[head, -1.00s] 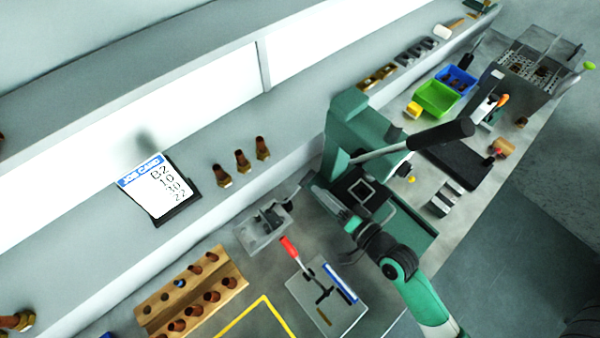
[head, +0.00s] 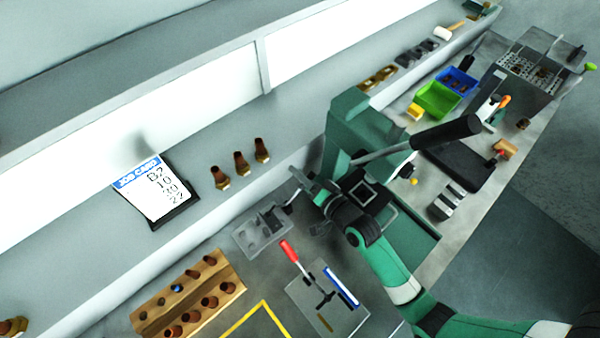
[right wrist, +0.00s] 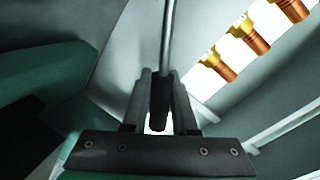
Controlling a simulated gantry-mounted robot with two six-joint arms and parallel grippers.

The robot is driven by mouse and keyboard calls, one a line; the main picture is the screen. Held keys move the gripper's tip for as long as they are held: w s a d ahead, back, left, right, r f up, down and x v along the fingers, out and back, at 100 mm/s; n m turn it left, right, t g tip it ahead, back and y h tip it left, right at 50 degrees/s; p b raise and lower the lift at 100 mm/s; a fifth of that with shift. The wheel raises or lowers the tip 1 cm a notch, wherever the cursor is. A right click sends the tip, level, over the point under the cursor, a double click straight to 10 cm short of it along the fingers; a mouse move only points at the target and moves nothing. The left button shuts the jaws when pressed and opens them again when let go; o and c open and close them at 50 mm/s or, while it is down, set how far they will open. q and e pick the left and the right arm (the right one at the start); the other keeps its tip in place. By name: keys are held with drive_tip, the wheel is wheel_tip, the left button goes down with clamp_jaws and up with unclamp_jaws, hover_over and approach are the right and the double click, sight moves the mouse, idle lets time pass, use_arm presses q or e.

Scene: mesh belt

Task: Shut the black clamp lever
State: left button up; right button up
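A small grey clamp fixture (head: 258,238) sits on the bench below the shelf, left of the green press. A metal lever rod (right wrist: 168,38) with a black grip (right wrist: 160,98) shows in the right wrist view; the grip lies between my right gripper's fingers (right wrist: 160,88), which appear to touch it on both sides. In the head view my right gripper (head: 312,192) is beside the fixture's right end, and my own wrist partly hides the lever there. My left gripper is in no view.
The green press (head: 352,125) with its long black handle (head: 446,133) stands close behind my right arm. A plate with a red-handled tool (head: 289,251) and a wooden rack (head: 190,295) lie in front. Copper fittings (head: 241,165) stand on the shelf.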

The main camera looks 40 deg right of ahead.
clamp_jaws()
idle(1.1)
